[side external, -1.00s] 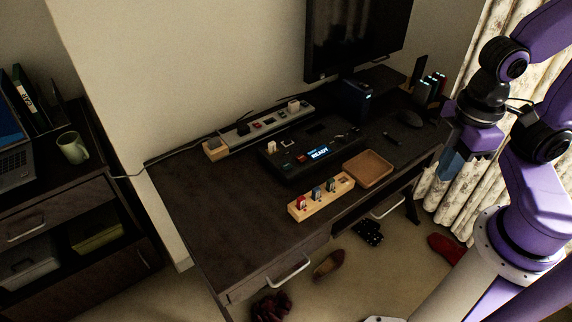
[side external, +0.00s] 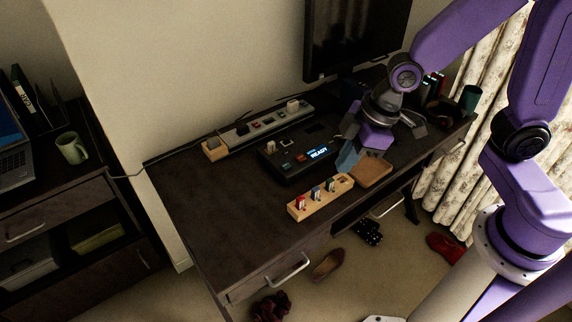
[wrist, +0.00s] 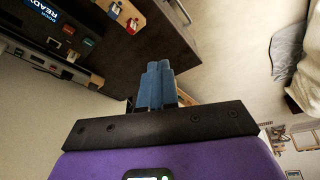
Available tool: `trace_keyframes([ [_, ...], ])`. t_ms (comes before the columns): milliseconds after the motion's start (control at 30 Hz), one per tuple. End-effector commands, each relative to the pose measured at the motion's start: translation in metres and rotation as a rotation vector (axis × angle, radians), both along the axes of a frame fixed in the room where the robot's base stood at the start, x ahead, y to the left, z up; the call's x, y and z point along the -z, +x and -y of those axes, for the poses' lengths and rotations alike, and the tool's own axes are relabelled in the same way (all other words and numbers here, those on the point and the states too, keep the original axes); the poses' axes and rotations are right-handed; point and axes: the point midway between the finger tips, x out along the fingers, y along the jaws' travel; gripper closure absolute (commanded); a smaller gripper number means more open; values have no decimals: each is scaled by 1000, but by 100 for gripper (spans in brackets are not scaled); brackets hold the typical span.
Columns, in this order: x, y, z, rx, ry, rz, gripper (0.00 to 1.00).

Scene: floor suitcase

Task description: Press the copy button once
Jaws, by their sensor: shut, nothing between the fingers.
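The copy device is a black box (side external: 290,172) on the desk with a lit screen (side external: 318,152) reading READY. Small coloured buttons or slots sit left of the screen, including a reddish one (side external: 286,167); their labels are too small to read, so I cannot tell which is copy. In the wrist view the screen (wrist: 42,9) is at the upper left, with a green key (wrist: 88,42) and a red one near it. My gripper (side external: 347,160) is shut and empty, with blue fingertips above the desk by the device's right end. Its fingers (wrist: 157,72) show together in the wrist view.
A wooden block (side external: 312,204) with several coloured sticks stands in front of the device. A wooden tray (side external: 372,174) lies partly below my gripper. A power strip (side external: 262,128) runs behind, and a monitor (side external: 355,35) rises at the back. The desk's left part is clear.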

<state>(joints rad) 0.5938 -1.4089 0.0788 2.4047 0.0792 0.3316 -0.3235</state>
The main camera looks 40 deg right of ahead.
Motion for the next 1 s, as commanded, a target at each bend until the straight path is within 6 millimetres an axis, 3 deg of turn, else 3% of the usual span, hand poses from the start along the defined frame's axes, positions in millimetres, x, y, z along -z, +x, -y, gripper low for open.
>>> trace_keyframes([
  [267, 29, 81, -15, 41, 49, 147, 100],
  [600, 64, 169, -4, 99, 38, 360, 100],
  [800, 82, 206, 14, 131, -3, 473, 100],
  [1000, 91, 224, 28, 149, -36, 541, 100],
])
